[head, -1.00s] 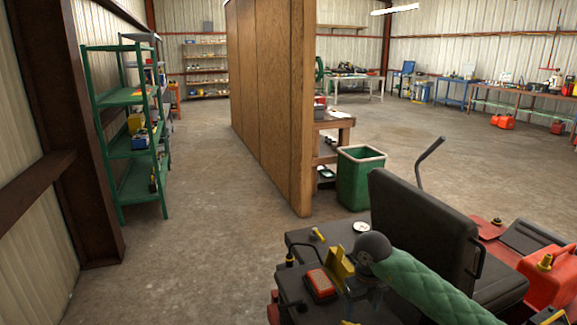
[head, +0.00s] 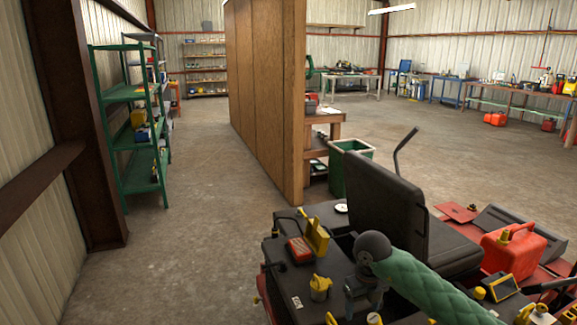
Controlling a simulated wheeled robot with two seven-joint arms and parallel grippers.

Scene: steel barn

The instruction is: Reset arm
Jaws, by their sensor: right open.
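My right arm comes in from the lower right in a green quilted sleeve with a dark grey wrist. My right gripper (head: 364,296) hangs below that wrist, pointing down over the dark deck of a riding mower (head: 330,218). It is open, and I see nothing held in it. Its fingertips are small and dark against the deck, so I cannot tell whether they touch anything. My left gripper is not in view.
Near my gripper on the mower lie a red box (head: 300,250), a yellow bracket (head: 317,236) and a yellow-capped part (head: 320,288). The black seat (head: 388,215) rises behind. A red fuel can (head: 512,250) stands right. Open floor (head: 190,240) lies left of the wooden partition (head: 268,95).

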